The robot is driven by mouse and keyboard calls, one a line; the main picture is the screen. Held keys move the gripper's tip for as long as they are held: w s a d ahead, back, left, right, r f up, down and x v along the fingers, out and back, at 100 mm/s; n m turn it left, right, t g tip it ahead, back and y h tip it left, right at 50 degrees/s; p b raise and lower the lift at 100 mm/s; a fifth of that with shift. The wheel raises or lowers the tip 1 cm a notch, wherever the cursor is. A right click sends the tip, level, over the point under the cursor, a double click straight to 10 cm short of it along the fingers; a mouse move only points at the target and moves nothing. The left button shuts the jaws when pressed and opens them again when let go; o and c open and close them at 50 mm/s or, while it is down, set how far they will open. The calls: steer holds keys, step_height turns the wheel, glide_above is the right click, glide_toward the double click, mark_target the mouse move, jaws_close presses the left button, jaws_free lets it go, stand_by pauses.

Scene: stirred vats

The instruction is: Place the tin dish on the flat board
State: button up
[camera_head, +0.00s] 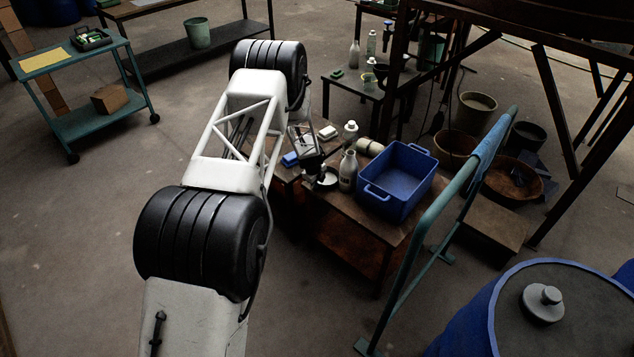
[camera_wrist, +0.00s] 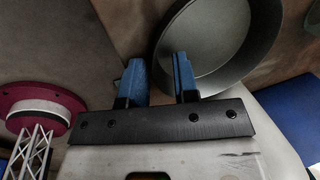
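The tin dish (camera_wrist: 222,45) is a round grey dish with a raised wall, at the upper right of the wrist view. In the head view the dish (camera_head: 328,181) shows small and partly hidden by my gripper (camera_head: 317,172), on the near part of the brown table. In the wrist view my gripper (camera_wrist: 160,78) has its two blue fingers apart. The right finger overlaps the dish's near left side and the left finger is outside it. I cannot tell whether either finger touches the dish. I cannot pick out the flat board with certainty.
A blue crate (camera_head: 396,181) stands on the brown table (camera_head: 345,238), right of the dish. A pale bottle (camera_head: 348,171) stands between them. A white-capped bottle (camera_head: 350,131) and a small blue object (camera_head: 290,159) are also close. A green rail (camera_head: 432,222) rises right of the table.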

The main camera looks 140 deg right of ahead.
steer(key=shift+r, duration=0.2)
steer(key=v, duration=1.1)
steer(key=shift+r, duration=0.4)
steer(key=shift+n, duration=0.3)
steer(key=shift+c, duration=0.2)
stand_by(0.6)
steer(key=f+n, duration=0.1)
steer(key=n, duration=1)
steer(key=f+n, duration=0.2)
steer(key=n, duration=1)
steer(key=s+d+f+n, duration=0.1)
steer(key=f+n, duration=0.1)
steer(key=n, duration=1)
steer(key=shift+s+d, duration=0.1)
steer(key=shift+s, duration=0.05)
